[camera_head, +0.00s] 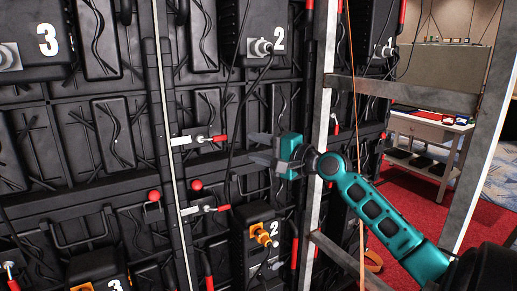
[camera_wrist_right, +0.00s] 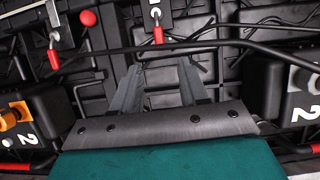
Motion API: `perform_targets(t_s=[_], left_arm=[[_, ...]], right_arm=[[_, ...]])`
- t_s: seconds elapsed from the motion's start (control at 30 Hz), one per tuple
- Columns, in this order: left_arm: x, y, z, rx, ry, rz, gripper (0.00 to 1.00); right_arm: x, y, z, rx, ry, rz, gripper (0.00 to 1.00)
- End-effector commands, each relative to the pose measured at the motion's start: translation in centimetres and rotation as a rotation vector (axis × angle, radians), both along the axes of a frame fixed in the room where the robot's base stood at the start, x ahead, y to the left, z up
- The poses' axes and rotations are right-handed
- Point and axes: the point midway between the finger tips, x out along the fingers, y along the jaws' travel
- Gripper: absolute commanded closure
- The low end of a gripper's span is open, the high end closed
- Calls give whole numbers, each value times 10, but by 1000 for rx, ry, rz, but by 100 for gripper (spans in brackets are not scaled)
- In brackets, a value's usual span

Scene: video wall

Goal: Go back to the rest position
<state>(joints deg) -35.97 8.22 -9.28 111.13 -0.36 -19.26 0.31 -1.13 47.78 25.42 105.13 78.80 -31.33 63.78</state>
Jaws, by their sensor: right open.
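My right gripper (camera_head: 256,150) reaches in from the right on its teal arm, in front of the black video wall panels (camera_head: 130,130). In the right wrist view its two grey fingers (camera_wrist_right: 157,85) stand apart with nothing between them. A black cable (camera_wrist_right: 180,45) runs across just beyond the fingertips; I cannot tell whether they touch it. In the head view a black cable hangs from the upper connector marked 2 (camera_head: 261,47) and passes close to the fingers. My left gripper is not in view.
Red-tipped latches (camera_head: 208,139) and red knobs (camera_head: 196,185) stick out of the panels. An orange connector (camera_head: 265,233) sits below the gripper. A grey metal frame post (camera_head: 318,120) stands beside my right wrist. A white table (camera_head: 430,130) stands on red carpet at right.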

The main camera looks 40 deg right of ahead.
Motion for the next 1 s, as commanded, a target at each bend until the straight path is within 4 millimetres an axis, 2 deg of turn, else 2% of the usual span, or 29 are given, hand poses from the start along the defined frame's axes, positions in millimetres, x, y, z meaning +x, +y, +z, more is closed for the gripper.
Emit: perform_targets(t_s=[0.43, 0.5, 0.57, 0.67, 0.77, 0.8, 0.9, 1.0], left_arm=[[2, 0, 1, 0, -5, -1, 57], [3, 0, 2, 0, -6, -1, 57], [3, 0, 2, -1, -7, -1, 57], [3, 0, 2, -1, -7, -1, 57], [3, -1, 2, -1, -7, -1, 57], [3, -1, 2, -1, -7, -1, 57], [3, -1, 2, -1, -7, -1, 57], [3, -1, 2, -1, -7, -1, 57]], right_arm=[[0, 0, -1, 0, 1, 0, 56], [1, 1, -7, -11, 8, -2, 56], [1, 5, -22, -45, 26, -5, 56], [-1, 18, -69, -155, 81, -11, 56], [-11, 41, -137, -335, 157, 1, 56], [-18, 52, -165, -418, 187, 12, 56], [-42, 87, -230, -633, 248, 66, 56], [-74, 128, -288, -852, 290, 147, 56]])
